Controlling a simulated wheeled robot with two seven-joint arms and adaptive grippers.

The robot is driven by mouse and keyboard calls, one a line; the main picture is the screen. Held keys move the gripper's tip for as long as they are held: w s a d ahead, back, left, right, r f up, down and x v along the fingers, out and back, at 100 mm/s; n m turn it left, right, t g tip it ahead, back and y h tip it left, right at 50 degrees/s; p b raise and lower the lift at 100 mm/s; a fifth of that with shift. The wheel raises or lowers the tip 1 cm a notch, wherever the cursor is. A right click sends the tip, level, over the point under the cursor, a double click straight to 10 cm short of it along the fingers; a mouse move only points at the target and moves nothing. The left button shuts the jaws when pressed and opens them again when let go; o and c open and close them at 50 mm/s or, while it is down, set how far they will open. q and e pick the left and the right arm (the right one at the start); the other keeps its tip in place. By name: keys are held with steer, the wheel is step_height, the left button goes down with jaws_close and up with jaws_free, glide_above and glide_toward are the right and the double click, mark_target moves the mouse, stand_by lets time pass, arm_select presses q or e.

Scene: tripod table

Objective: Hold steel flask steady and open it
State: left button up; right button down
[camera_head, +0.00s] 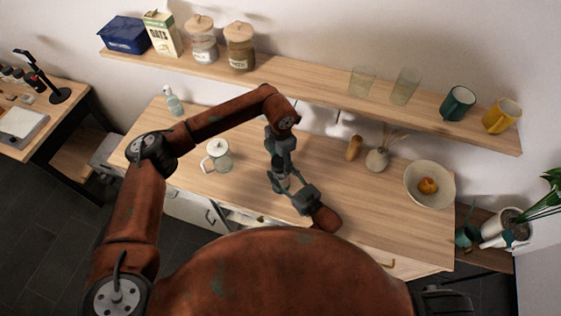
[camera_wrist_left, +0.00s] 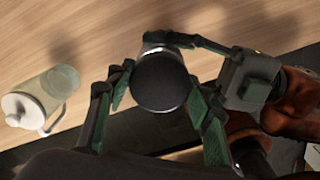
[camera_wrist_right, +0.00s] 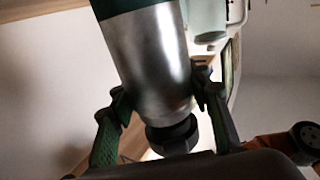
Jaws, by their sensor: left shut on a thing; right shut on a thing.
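The steel flask (camera_head: 284,182) is between my two grippers above the table, small and mostly hidden in the head view. In the left wrist view its black round end (camera_wrist_left: 160,82) faces the camera, with a steel rim behind. My left gripper (camera_wrist_left: 156,92) is shut on the flask, one finger on each side of this end. In the right wrist view the shiny steel body (camera_wrist_right: 155,65) runs between the fingers of my right gripper (camera_wrist_right: 162,98), which is shut on it. A narrower black part (camera_wrist_right: 172,135) shows below. Whether the lid has turned cannot be told.
On the wooden table (camera_head: 345,205) stand a glass jug (camera_head: 218,158), a spray bottle (camera_head: 173,101), a reed vase (camera_head: 377,160) and a bowl (camera_head: 420,185) with orange fruit. A shelf (camera_head: 300,88) with jars, glasses and mugs runs behind.

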mark_target(281, 161)
arm_select(q)
steer(key=shift+r, duration=0.1)
arm_select(e)
steer(key=shift+f, duration=0.1)
arm_select(q)
steer(key=shift+r, duration=1.9)
arm_select(e)
steer(key=c, duration=1)
jaws_free()
